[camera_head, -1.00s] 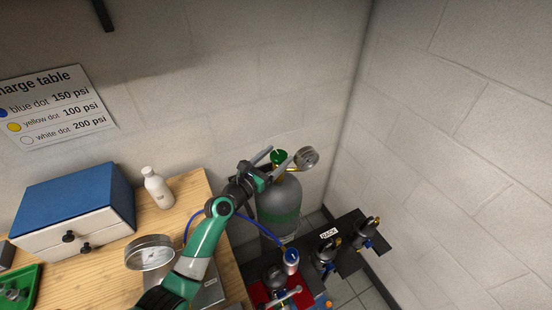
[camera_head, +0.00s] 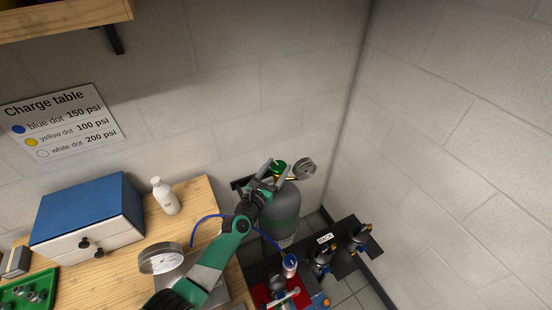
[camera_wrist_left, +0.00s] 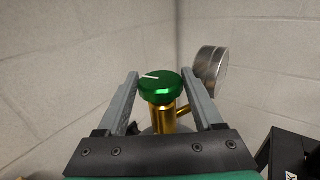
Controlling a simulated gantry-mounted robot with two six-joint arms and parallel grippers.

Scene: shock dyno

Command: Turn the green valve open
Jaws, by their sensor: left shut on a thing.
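The green valve (camera_head: 279,168) is a round knob on a brass stem, on top of a grey gas cylinder (camera_head: 283,201) with a green band. In the left wrist view the knob (camera_wrist_left: 160,86) carries a white line pointing to the left. My left gripper (camera_head: 276,174) is at the knob, with one finger on each side, and is shut on it. In the left wrist view the fingers (camera_wrist_left: 163,88) flank the knob and the brass stem shows below it. My right gripper is not in view.
A round gauge (camera_head: 304,168) sticks out right of the valve; it also shows in the left wrist view (camera_wrist_left: 210,70). A wooden bench with a blue-topped drawer box (camera_head: 88,222), a white bottle (camera_head: 165,196) and another gauge (camera_head: 161,258) lies left. Walls close in behind.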

